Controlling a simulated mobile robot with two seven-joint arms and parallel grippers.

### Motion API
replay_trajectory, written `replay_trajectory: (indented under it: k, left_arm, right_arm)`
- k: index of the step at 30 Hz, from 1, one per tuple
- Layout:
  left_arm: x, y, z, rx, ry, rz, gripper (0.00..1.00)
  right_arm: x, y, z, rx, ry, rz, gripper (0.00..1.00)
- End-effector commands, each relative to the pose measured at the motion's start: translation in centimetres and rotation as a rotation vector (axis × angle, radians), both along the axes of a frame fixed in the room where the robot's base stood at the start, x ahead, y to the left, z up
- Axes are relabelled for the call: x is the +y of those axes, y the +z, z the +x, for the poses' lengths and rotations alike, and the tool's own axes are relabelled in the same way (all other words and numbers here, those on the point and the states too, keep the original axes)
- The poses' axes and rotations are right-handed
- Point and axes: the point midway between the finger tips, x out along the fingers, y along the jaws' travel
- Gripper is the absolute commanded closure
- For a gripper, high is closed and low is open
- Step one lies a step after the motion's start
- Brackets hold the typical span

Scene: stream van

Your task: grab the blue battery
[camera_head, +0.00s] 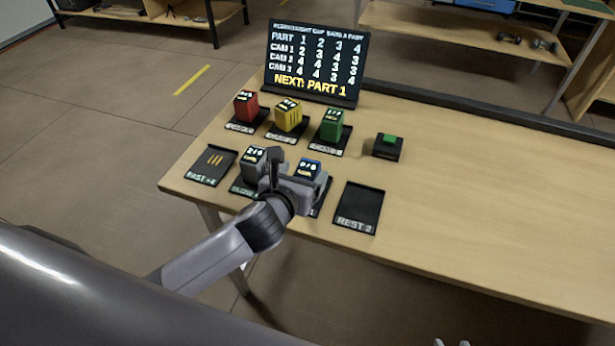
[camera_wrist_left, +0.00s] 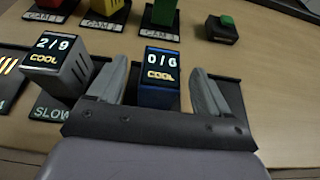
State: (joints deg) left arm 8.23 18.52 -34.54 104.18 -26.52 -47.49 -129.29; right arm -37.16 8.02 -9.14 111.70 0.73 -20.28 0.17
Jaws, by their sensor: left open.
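The blue battery (camera_head: 308,169) stands on a dark pad at the front of the table. Its top label reads 0/6 COOL in the left wrist view (camera_wrist_left: 160,68). My left gripper (camera_head: 285,172) is open, and its fingers show in the left wrist view (camera_wrist_left: 160,90) on either side of the blue battery, with gaps between them and it. Part of the battery is hidden by the gripper in the head view. My right gripper is not clearly in view.
A grey battery (camera_wrist_left: 63,62) labelled 2/9 stands close left of the gripper. Red (camera_head: 245,106), yellow (camera_head: 288,115) and green (camera_head: 332,124) batteries stand behind. An empty REST 2 pad (camera_head: 359,208) lies right, a green button (camera_head: 389,140) behind it. The table's right side is clear.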

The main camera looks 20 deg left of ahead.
Motion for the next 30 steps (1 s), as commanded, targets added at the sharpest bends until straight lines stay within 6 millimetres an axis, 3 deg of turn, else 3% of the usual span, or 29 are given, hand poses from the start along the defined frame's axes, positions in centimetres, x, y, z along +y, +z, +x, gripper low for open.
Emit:
replay_trajectory:
  k: [12, 23, 27, 29, 30]
  left_arm:
    - [-0.3, -2.1, 3.9, 0.002, 0.001, -0.003, 0.21]
    - [-0.3, -2.3, 4.4, 0.001, 0.0, -0.003, 0.21]
    - [-0.3, -2.3, 4.4, 0.001, 0.0, -0.003, 0.67]
    - [-0.3, -2.3, 4.4, 0.001, 0.0, -0.003, 0.86]
    - [-0.3, -2.2, 4.4, -0.002, -0.001, -0.004, 0.9]
  right_arm:
    - [0.0, -0.5, -0.1, 0.002, 0.0, 0.0, 0.57]
    - [0.0, -0.5, -0.1, 0.002, 0.0, 0.0, 0.57]
    - [0.0, -0.5, -0.1, 0.002, 0.0, 0.0, 0.57]
    - [0.0, -0.5, -0.1, 0.002, 0.0, 0.0, 0.57]
    - [0.0, -0.5, -0.1, 0.002, 0.0, 0.0, 0.57]
